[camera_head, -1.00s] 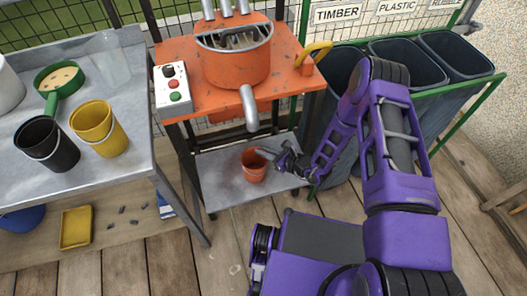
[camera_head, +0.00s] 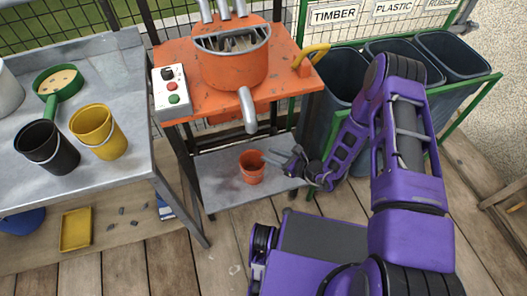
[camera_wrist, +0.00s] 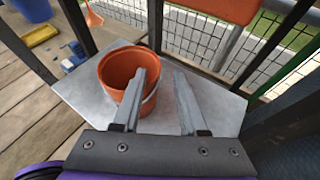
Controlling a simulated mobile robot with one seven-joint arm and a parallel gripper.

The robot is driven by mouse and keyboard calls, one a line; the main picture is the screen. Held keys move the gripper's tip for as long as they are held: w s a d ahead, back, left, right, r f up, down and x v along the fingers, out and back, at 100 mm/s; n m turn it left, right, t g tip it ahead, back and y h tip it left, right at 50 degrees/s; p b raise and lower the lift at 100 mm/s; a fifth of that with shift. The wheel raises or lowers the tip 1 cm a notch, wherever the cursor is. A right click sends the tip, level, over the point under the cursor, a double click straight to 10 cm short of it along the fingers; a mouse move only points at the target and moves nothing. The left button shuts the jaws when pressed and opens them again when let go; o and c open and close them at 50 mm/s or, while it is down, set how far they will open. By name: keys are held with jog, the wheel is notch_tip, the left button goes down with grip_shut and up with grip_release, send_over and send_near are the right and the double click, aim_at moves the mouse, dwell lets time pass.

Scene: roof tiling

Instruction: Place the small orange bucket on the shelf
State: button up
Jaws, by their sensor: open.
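The small orange bucket (camera_head: 251,168) stands upright on the grey metal lower shelf (camera_head: 222,190) of the orange machine stand. In the wrist view the bucket (camera_wrist: 118,78) is left of centre on the shelf (camera_wrist: 190,122), with its handle hanging at its right side. My gripper (camera_head: 268,157) is just right of the bucket in the head view. In the wrist view my gripper (camera_wrist: 165,75) is open, with its left finger overlapping the bucket's right side and its right finger over bare shelf. Nothing is held between the fingers.
An orange machine (camera_head: 235,55) with a spout stands above the shelf. A grey table (camera_head: 110,185) at the left holds a black bucket (camera_head: 47,146) and a yellow bucket (camera_head: 98,131). Dark bins (camera_head: 405,62) stand at the right.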

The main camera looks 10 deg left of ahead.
jog(key=v, duration=0.7)
jog(key=shift+s+d+p, duration=0.15)
jog(key=shift+p, duration=0.2)
jog(key=shift+r, duration=0.15)
